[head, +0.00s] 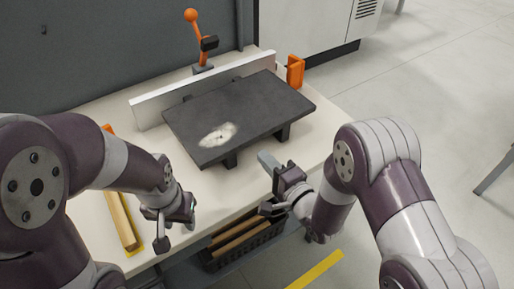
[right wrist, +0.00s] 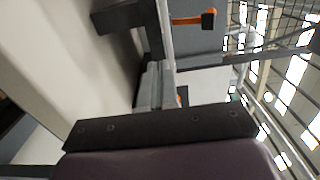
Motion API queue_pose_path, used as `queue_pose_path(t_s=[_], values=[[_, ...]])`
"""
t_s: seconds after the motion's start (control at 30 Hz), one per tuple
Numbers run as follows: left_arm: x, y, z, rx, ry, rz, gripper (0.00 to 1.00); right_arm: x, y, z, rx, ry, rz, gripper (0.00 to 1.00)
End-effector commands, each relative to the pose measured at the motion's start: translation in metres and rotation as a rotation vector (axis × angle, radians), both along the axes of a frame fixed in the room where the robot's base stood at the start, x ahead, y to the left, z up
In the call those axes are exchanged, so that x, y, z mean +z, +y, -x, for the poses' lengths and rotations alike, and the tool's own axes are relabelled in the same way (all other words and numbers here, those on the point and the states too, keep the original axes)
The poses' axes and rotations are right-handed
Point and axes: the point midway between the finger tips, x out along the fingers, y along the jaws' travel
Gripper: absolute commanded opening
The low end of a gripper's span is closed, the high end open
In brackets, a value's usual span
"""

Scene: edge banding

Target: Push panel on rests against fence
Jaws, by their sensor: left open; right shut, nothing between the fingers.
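The dark panel (head: 265,98), with a pale worn patch, lies on dark rests (head: 231,160) on the light table. The pale fence (head: 155,108) stands behind it. A gap shows between the panel's back edge and the fence, with rest ends visible in it. My right gripper (head: 267,161) is shut and empty, just in front of the panel's near edge; contact cannot be told. Its fingers show in the right wrist view (right wrist: 152,88), below a dark edge that looks like the panel (right wrist: 155,30). My left gripper (head: 168,228) is open and empty, over the table's front left.
An orange-knobbed lever (head: 192,18) stands behind the fence. An orange bracket (head: 295,72) is at the fence's right end. Wooden strips (head: 121,222) lie at the table's left. A dark crate (head: 242,243) with strips sits below the front edge. The table's front middle is clear.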

Motion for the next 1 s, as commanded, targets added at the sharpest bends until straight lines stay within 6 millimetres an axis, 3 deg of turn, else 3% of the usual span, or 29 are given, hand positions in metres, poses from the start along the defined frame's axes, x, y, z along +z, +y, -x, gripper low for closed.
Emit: queue_pose_path(t_s=[0.3,0.73,1.0], values=[[0.003,0.000,0.000,0.000,0.000,0.000,0.43,0.000,0.024,-0.033,0.000,-0.001,0.001,0.00],[0.002,0.000,0.000,0.000,0.000,0.000,0.43,-0.001,0.027,-0.038,0.000,-0.001,0.002,0.00],[-0.013,0.000,0.000,0.000,0.000,0.000,0.43,-0.003,0.054,-0.075,0.000,-0.003,0.000,0.00]])
